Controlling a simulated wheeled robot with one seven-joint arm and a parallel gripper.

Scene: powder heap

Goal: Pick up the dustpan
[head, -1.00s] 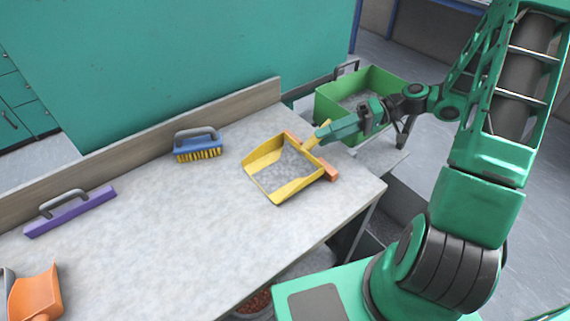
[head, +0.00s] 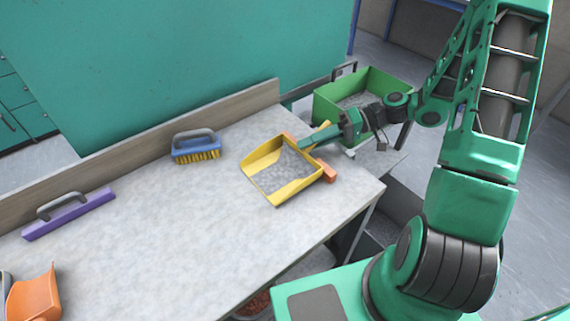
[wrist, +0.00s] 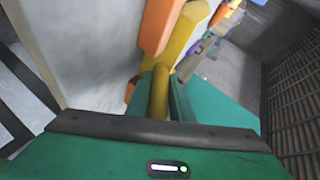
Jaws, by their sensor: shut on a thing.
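The yellow dustpan (head: 299,190) lies on the grey worktop near its right end, with its pan facing left and its handle pointing right. Its pan looks grey inside; I cannot tell whether powder lies there. My gripper (head: 308,142) reaches in from the right and is shut on the dustpan's handle. In the wrist view the yellow handle (wrist: 159,92) sits between the green fingers (wrist: 160,100). An orange block (head: 326,170) lies by the handle, and orange also shows in the wrist view (wrist: 158,25).
A blue brush (head: 196,146) with yellow bristles stands near the back board. A purple scraper (head: 70,214) lies at the left, and an orange scoop (head: 36,293) at the lower left. A green bin (head: 327,107) stands beyond the right end. The middle worktop is clear.

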